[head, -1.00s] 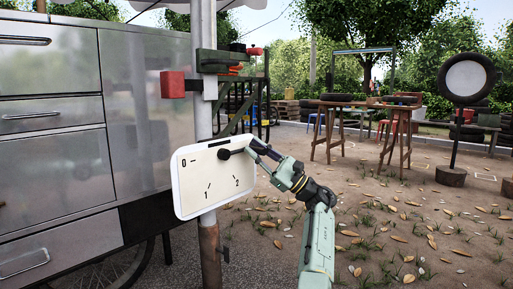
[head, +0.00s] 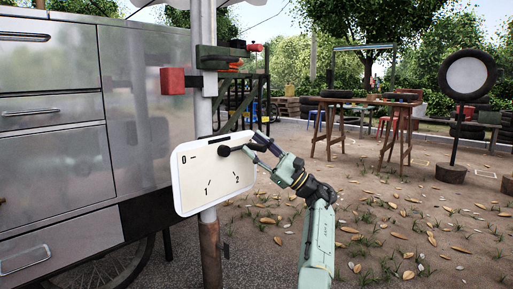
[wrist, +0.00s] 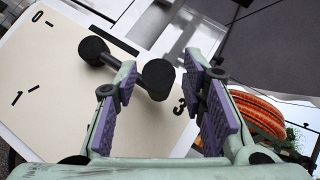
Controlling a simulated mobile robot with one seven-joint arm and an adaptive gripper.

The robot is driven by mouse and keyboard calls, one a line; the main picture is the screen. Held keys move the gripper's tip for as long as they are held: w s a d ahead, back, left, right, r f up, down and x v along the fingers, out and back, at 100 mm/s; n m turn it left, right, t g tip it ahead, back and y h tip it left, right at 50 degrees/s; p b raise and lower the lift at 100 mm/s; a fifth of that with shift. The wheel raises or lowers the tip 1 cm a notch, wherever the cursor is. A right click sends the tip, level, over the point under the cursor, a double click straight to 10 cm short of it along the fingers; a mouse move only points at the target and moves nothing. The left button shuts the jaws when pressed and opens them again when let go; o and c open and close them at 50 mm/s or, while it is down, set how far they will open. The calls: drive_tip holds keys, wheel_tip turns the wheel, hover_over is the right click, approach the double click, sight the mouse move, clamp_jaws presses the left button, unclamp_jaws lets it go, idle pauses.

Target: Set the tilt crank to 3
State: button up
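The tilt crank (head: 223,151) is black and sits on a white dial panel (head: 205,205) marked 0, 1 and 2 in the head view. Its arm points right, on the far side of the 2 from the 1. In the wrist view the panel (wrist: 60,115) shows 0, a 1 and a 3; the 2 is hidden. The crank's hub (wrist: 93,48) is at upper left, and its round knob (wrist: 158,78) lies near the 3. My gripper (wrist: 161,68) is open with the knob between its fingers, closer to the left finger; contact is unclear. My gripper (head: 259,144) hides the 3 in the head view.
A red block (head: 172,82) on a bracket is above the panel. Open leaf-strewn ground (head: 380,240) lies to the right, with wooden tables (head: 355,110) farther back.

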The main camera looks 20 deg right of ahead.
drive_tip(key=shift+d+f, duration=0.1)
drive_tip(key=v, duration=0.7)
drive_tip(key=shift+s+d+f, duration=0.1)
drive_tip(key=shift+s, duration=0.05)
